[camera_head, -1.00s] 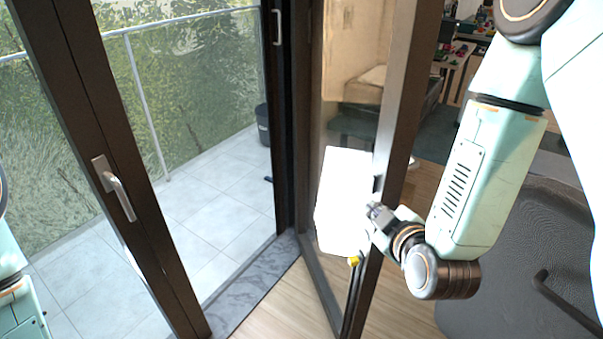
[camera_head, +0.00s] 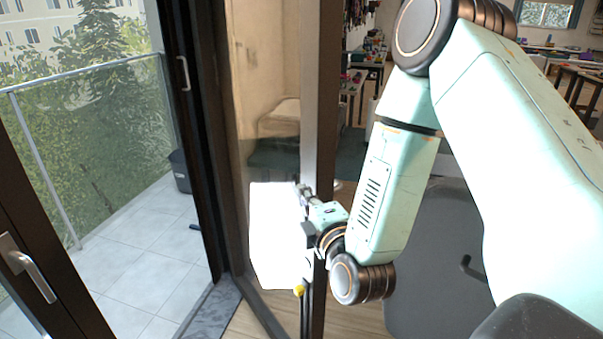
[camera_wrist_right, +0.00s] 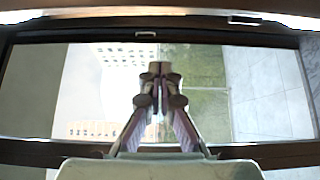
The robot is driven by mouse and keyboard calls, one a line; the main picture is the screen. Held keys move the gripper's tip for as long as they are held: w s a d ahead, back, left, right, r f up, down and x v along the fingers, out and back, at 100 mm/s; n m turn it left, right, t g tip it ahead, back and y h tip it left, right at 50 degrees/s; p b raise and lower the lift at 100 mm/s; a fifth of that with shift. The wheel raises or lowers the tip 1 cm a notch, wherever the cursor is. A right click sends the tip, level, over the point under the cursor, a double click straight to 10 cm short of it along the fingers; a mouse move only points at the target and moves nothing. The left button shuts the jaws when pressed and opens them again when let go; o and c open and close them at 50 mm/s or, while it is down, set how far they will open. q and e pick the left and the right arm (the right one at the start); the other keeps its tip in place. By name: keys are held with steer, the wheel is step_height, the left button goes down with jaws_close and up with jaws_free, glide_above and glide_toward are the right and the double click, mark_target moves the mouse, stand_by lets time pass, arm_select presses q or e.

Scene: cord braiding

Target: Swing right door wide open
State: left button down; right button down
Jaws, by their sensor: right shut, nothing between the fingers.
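The right door (camera_head: 319,90), a glass panel in a dark frame, stands swung inward in the head view, its free edge toward me. My right gripper (camera_head: 302,193) is at that free edge, about mid-height, with its fingers overlapping the edge and glass. I cannot tell whether it touches the door. In the right wrist view my right gripper (camera_wrist_right: 157,75) is shut with nothing between its fingers. Behind it show a dark frame, a building and greenery. My left gripper is out of view.
The left door (camera_head: 50,300) with a lever handle (camera_head: 28,268) stands at the lower left. Beyond the doorway is a tiled balcony (camera_head: 140,255) with a railing and a dark bin (camera_head: 180,171).

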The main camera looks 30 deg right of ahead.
mark_target(304, 172)
steer(key=w+d, duration=0.1)
steer(key=w, duration=0.1)
steer(key=w+d+p, duration=0.1)
steer(key=w+d, duration=0.1)
steer(key=w, duration=0.1)
steer(key=w+d, duration=0.2)
steer(key=shift+w+d+r+p, duration=0.1)
steer(key=shift+w+d+p, duration=0.15)
steer(key=shift+p, duration=0.1)
steer(key=shift+a, duration=0.1)
steer(key=shift+w, duration=0.2)
